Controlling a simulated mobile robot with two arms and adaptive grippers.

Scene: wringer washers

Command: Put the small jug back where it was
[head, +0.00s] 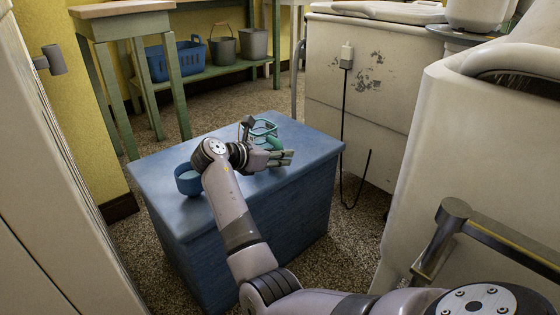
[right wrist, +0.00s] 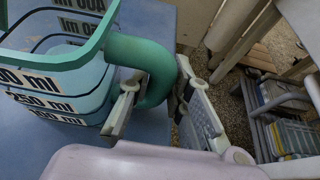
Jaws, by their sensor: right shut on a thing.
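The small jug (head: 264,132) is clear with a green rim and handle, and it is over the far side of the blue chest's top. In the right wrist view the jug (right wrist: 60,95) fills the upper left, with dark ml markings on its wall. My right gripper (head: 280,157) is shut on the jug's green handle, with one finger on each side of it. The gripper also shows in the right wrist view (right wrist: 160,108). The jug's base is hidden, so I cannot tell whether it touches the top. My left gripper is not in view.
A green shelf (head: 215,76) at the back holds a blue basket (head: 177,60) and two grey buckets. A white washer (head: 370,95) stands behind right. The chest's front left top is clear.

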